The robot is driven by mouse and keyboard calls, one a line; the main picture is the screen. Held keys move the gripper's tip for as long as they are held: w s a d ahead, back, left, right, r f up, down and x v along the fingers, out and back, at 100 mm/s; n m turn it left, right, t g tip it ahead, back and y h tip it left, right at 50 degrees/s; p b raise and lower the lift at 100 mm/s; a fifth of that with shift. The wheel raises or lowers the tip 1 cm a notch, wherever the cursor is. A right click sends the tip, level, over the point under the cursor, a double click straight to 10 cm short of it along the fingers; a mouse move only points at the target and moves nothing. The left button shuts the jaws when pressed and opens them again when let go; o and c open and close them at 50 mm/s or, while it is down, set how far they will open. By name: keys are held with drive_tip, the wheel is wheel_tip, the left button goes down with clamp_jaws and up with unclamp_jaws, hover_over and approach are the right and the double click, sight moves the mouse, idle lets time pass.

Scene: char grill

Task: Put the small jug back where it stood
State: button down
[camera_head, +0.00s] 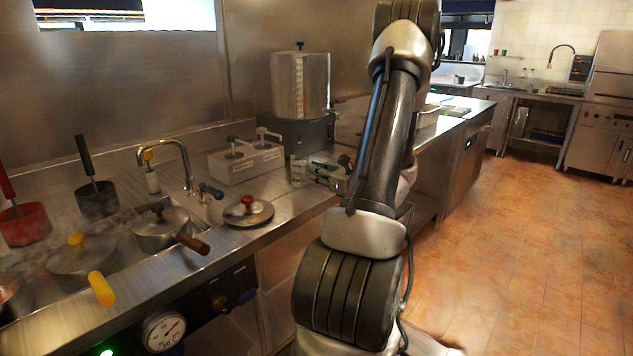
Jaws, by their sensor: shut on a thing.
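A twin-pump dispenser (246,160) stands just left of my gripper, with the tank dispenser (301,88) behind. A red-knobbed lid (248,211) lies on the counter (285,212). Lidded pots (163,230), a faucet (178,146) and long handles crowd the left. My arm hides counter to the right.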

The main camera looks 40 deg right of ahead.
drive_tip(key=shift+f, duration=1.35)
drive_tip(key=c, duration=1.5)
unclamp_jaws()
drive_tip(key=shift+f, duration=0.15)
